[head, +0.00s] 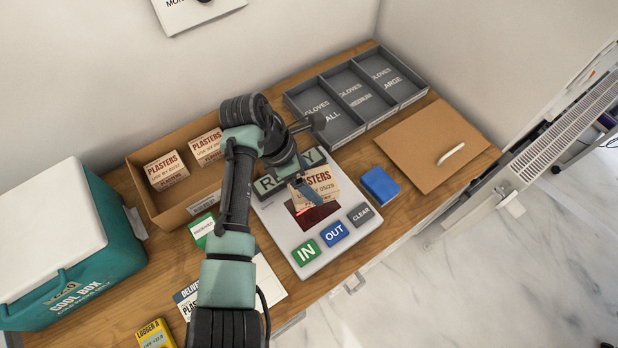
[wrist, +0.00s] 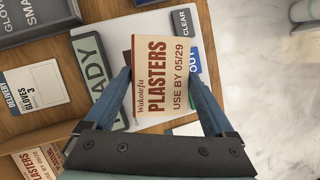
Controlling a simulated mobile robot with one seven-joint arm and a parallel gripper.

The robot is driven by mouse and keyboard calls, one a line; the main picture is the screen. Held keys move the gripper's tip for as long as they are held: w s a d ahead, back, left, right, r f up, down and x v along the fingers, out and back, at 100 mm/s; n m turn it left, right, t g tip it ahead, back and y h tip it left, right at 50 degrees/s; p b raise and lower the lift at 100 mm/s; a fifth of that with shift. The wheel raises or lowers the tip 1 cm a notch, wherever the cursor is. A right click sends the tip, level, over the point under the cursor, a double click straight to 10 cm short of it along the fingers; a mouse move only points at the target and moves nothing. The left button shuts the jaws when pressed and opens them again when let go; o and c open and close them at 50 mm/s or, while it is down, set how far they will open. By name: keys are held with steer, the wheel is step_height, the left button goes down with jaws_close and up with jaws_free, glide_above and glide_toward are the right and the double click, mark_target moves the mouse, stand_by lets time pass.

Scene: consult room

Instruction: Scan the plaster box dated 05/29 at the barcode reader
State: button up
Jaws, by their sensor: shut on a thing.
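The plaster box (head: 319,184), cream with red lettering and marked USE BY 05/29, is held over the barcode reader. It also shows in the wrist view (wrist: 165,75) with its label facing the camera. My gripper (head: 306,188) is shut on it, with one blue finger on each side. The barcode reader (head: 289,236) is a pale panel with a READY display (head: 285,172), a dark red-lit window (head: 312,214), and IN, OUT and CLEAR buttons. The box is above the window's far edge; whether it touches the reader, I cannot tell.
A cardboard tray (head: 152,205) with more plaster boxes (head: 166,171) stands left of my arm. A teal cool box (head: 75,260) is far left. Grey glove trays (head: 355,95) stand behind. A blue block (head: 379,186) and brown board (head: 437,145) lie right.

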steer(key=shift+f+b, duration=1.35)
steer(key=shift+f, duration=0.2)
step_height(320, 180, up, 9)
steer(key=p, duration=1.1)
